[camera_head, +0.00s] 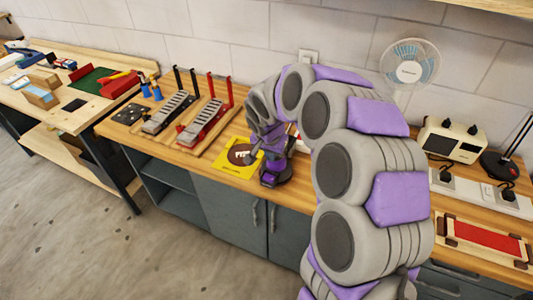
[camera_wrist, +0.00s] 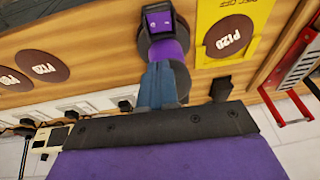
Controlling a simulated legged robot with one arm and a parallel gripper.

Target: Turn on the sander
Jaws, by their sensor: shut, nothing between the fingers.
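The sander (camera_head: 270,178) is purple and dark grey and stands on the wooden bench, partly hidden by my arm in the head view. In the wrist view the sander (camera_wrist: 170,48) shows a purple body and a dark end block with a purple face and small markings (camera_wrist: 159,22). My gripper (camera_wrist: 162,72) is shut and empty, its grey-blue fingers pointing at the sander's body. The fingertips overlap the sander in the picture; I cannot tell whether they touch it. In the head view my gripper is close above the sander, hard to make out. The switch's state is not readable.
Clamp-like racks (camera_head: 205,122) stand further left. On the right are a fan (camera_head: 410,65), a cream box (camera_head: 452,140), a white socket strip (camera_head: 480,193) and a red-topped tray (camera_head: 488,240).

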